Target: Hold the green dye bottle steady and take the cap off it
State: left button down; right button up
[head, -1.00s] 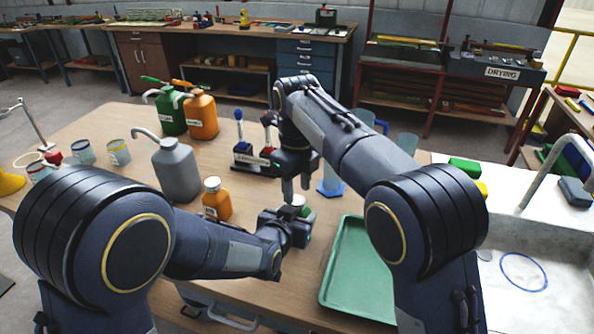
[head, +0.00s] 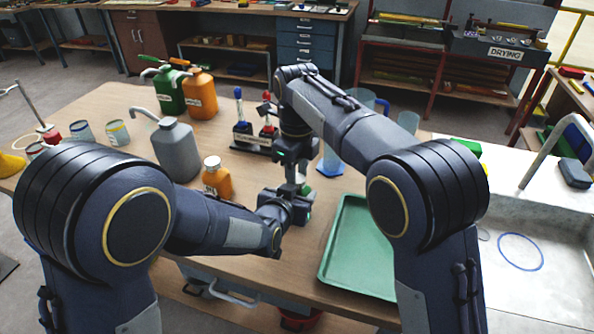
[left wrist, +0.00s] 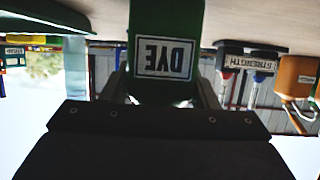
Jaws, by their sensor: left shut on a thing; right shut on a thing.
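The green dye bottle (left wrist: 167,45) fills the middle of the left wrist view, its "DYE" label upside down in that picture. In the head view only a bit of green (head: 305,189) shows behind my grippers. My left gripper (head: 292,207) is shut on the bottle's body, a finger on each side of it. My right gripper (head: 293,178) reaches down from above and is shut at the top of the bottle, where the cap sits. The cap is hidden by the right fingers, so I cannot see whether it has turned or lifted.
A green tray (head: 345,268) lies to the right of the bottle. An orange bottle (head: 217,180) and a grey jug (head: 176,152) stand to the left. A rack with blue and red items (head: 243,139) stands behind. The sink (head: 500,285) is at far right.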

jog(key=n, duration=2.1)
jog(key=shift+r, duration=0.1)
jog(key=n, duration=1.8)
jog(key=shift+n, duration=0.4)
jog(key=n, duration=0.7)
jog(key=shift+n, duration=0.4)
jog(key=n, duration=0.4)
jog(key=shift+n, duration=0.4)
